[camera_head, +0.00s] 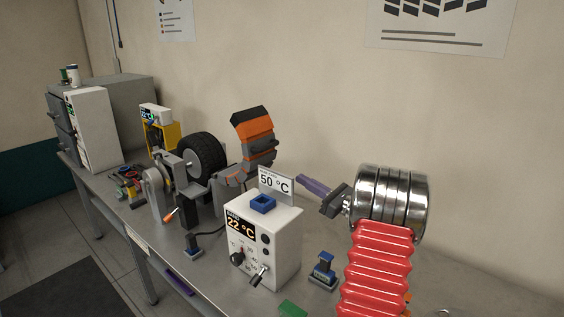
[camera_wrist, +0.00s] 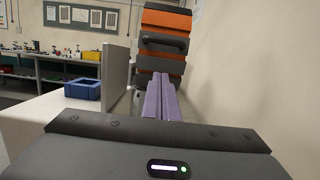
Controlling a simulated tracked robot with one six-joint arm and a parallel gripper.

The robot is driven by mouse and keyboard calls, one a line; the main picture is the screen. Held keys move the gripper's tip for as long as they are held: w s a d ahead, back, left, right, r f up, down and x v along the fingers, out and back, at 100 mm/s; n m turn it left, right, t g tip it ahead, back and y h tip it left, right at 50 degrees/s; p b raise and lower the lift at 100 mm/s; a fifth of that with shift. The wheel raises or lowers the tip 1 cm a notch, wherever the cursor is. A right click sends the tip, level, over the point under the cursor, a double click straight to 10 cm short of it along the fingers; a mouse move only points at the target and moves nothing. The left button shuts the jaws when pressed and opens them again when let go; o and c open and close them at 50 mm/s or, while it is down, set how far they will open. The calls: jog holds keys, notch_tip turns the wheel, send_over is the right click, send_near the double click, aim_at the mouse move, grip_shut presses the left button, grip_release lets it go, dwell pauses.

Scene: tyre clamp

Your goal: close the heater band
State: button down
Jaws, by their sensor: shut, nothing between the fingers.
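The heater band (camera_head: 255,140) is a segmented orange and dark grey band with a dark handle on its side. Its upper part stands raised, and its lower grey part (camera_head: 230,184) curves below; the band looks open. In the wrist view the raised part (camera_wrist: 165,22) shows straight ahead, with its dark handle across it. My gripper (camera_head: 299,178) has long purple fingers, shut together with nothing between them. In the head view the fingertips point left toward the band and seem apart from it. In the wrist view the fingers (camera_wrist: 160,78) overlap the band's lower part and hide some of it.
A white control box (camera_head: 262,240) reading 22 °C stands in front, with a blue square piece (camera_head: 263,203) on top and a 50 °C sign (camera_head: 275,184) behind it. A black tyre (camera_head: 201,157) sits left of the band. The wall is close behind the bench.

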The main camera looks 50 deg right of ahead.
jog(key=r+x, duration=0.2)
jog(key=x, duration=1)
jog(key=shift+r, duration=0.45)
jog(key=shift+w+a+r, duration=0.1)
jog(key=shift+w+a, duration=0.05)
